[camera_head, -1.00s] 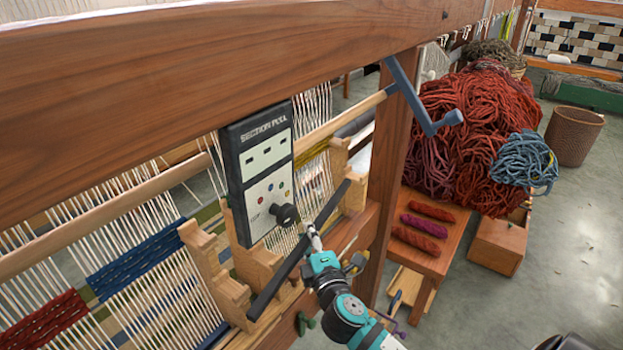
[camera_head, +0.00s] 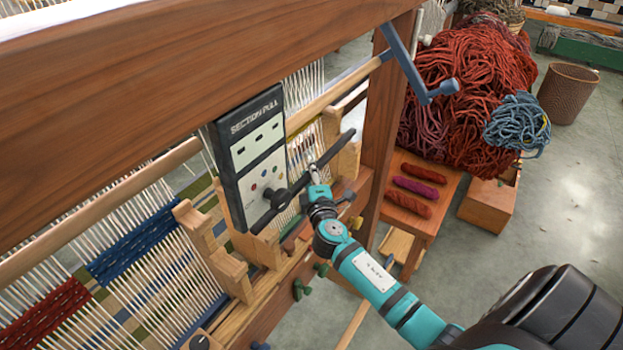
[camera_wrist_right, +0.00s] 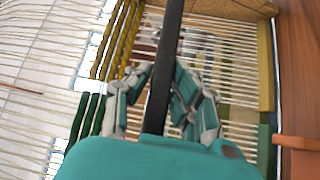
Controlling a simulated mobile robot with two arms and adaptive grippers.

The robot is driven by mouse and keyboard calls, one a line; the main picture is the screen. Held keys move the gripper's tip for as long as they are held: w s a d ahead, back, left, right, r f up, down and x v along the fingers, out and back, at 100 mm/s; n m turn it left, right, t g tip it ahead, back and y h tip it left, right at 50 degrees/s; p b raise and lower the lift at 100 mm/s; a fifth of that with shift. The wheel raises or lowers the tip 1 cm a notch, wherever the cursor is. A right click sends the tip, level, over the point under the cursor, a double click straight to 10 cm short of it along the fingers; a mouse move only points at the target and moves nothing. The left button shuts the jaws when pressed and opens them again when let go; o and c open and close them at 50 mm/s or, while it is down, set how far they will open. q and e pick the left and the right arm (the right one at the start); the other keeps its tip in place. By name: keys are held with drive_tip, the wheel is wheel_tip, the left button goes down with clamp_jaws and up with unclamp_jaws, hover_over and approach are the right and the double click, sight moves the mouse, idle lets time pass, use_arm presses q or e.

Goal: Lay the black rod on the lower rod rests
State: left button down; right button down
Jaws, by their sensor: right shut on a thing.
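My right gripper (camera_head: 314,172) is shut on the black rod (camera_head: 337,146), gripping it partway along. In the right wrist view the rod (camera_wrist_right: 165,60) runs up between the gripper's fingers (camera_wrist_right: 166,98). Stepped wooden brackets stand on the loom's front beam, one at the right (camera_head: 345,163) and others at the left (camera_head: 231,272). The rod's far end overlaps the right bracket's top in the picture; I cannot tell whether it touches. My left gripper is out of view.
A thick wooden beam (camera_head: 170,75) crosses above the loom, with a post (camera_head: 388,115) and blue-grey crank (camera_head: 408,68) at right. White warp threads (camera_head: 150,285) fill the lower left. A small table (camera_head: 420,225) with yarn skeins stands beyond the post.

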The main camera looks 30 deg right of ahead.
drive_tip(key=shift+f, duration=0.75)
drive_tip(key=c, duration=1.2)
unclamp_jaws()
drive_tip(key=shift+s+a, duration=0.1)
drive_tip(key=shift+s, duration=0.05)
drive_tip(key=shift+b+v, duration=1.45)
drive_tip(key=shift+v, duration=4.5)
